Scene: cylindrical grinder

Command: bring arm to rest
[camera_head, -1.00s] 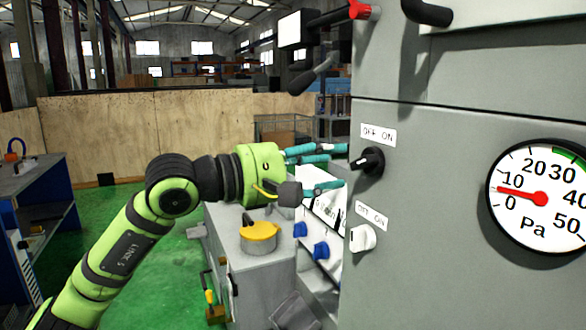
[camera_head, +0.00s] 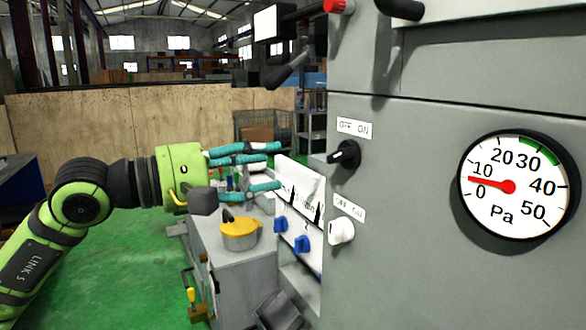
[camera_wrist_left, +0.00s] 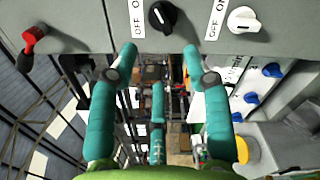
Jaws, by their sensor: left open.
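My left arm, green and black, comes in from the left in the head view. Its gripper (camera_head: 278,166) has teal fingers spread apart and empty, pointing right towards the grey machine cabinet (camera_head: 430,120). The fingertips are apart from the black OFF/ON knob (camera_head: 344,154), with a gap between them. A white OFF/ON knob (camera_head: 341,230) sits below it. In the left wrist view the open fingers (camera_wrist_left: 158,60) frame empty space, with the black knob (camera_wrist_left: 162,15) and the white knob (camera_wrist_left: 243,19) beyond them. My right gripper is not in view.
A round Pa gauge (camera_head: 514,186) is on the cabinet's front. A lower grey unit with a yellow-lidded pot (camera_head: 240,233) and blue knobs (camera_head: 302,244) stands below the gripper. A red-tipped lever (camera_head: 335,6) juts out at the top. The green floor (camera_head: 110,260) at left is clear.

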